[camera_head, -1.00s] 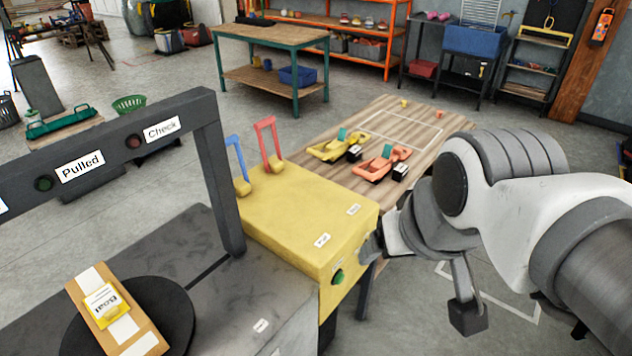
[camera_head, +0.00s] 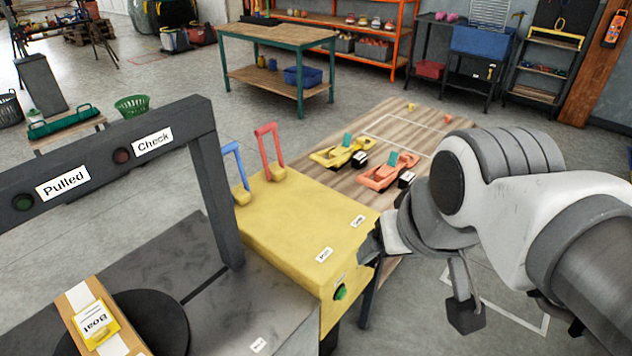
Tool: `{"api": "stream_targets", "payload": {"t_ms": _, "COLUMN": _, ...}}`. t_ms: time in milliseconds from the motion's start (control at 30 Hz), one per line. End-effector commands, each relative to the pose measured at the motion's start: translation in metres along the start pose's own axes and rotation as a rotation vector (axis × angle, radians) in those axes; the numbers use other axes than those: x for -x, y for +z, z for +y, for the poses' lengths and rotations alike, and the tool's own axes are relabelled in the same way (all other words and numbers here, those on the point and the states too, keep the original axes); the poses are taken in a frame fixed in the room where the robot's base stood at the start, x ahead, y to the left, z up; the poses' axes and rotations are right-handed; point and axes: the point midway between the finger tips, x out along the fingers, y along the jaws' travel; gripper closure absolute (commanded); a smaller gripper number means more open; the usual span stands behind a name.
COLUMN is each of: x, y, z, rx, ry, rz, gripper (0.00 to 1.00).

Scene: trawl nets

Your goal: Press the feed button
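A round green button (camera_head: 340,292) sits on the front right face of a yellow box (camera_head: 300,225), low near its corner. A small label above it is too small to read. My gripper (camera_head: 371,246) is at the right end of that face, above and to the right of the button. It looks close to the box; I cannot tell whether it touches. Its fingers are small, dark and seen from the side, so their opening does not show. The button is not covered.
A red lever (camera_head: 270,150) and a blue lever (camera_head: 237,172) stand on the box. A dark frame (camera_head: 218,180) with "Pulled" and "Check" labels rises at left. A wooden table (camera_head: 400,125) holds yellow and orange tools behind.

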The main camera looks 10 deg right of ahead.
Motion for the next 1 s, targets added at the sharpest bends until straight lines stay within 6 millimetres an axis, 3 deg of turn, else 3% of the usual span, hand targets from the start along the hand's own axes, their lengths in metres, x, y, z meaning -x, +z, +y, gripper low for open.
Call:
{"api": "stream_targets", "payload": {"t_ms": 67, "x": 0.0001, "y": 0.0000, "z": 0.0000, "rx": 0.000, "ry": 0.000, "rz": 0.000, "gripper": 0.23}}
{"api": "stream_targets", "payload": {"t_ms": 500, "x": 0.0001, "y": 0.0000, "z": 0.0000, "rx": 0.000, "ry": 0.000, "rz": 0.000, "gripper": 1.00}}
{"api": "stream_targets", "payload": {"t_ms": 1000, "x": 0.0001, "y": 0.0000, "z": 0.0000, "rx": 0.000, "ry": 0.000, "rz": 0.000, "gripper": 1.00}}
